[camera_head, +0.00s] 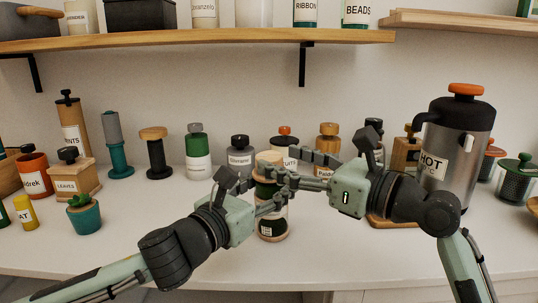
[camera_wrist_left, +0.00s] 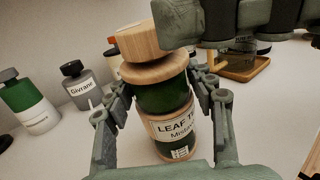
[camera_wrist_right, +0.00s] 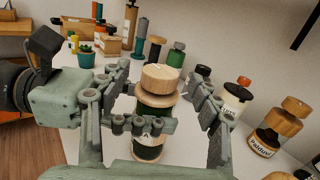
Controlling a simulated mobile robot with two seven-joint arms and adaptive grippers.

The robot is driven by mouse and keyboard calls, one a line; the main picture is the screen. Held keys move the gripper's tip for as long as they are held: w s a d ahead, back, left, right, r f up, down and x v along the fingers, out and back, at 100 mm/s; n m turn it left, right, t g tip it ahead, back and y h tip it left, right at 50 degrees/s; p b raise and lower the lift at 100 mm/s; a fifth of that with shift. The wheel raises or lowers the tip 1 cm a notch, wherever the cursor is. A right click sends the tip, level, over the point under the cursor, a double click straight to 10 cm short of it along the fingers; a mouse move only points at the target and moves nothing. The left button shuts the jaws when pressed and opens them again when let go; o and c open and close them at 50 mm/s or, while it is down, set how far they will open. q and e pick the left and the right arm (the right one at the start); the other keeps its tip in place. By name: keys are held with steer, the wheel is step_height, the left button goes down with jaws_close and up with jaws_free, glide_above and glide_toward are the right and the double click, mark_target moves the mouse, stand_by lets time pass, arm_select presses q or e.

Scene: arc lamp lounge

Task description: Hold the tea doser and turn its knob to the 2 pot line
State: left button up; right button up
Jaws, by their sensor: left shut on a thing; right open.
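The tea doser is a green cylinder with wooden bands and a white label reading LEAF T… (camera_wrist_left: 168,128). Its round wooden knob (camera_wrist_right: 160,78) is on top. It stands upright near the front of the white counter. My left gripper (camera_head: 272,203) is shut on its body from the left, with a finger on each side in the left wrist view. My right gripper (camera_head: 285,168) is open around the knob's height, its fingers apart on either side of the knob in the right wrist view. The 2 pot line is not readable in any view.
Behind the doser stand several jars, including a grey one (camera_head: 240,158) and a green-white one (camera_head: 198,155). A large HOT flask (camera_head: 462,140) stands at the right. A potted plant (camera_head: 84,215) is at the left. The front counter between plant and left arm is clear.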

steer(key=v, duration=0.7)
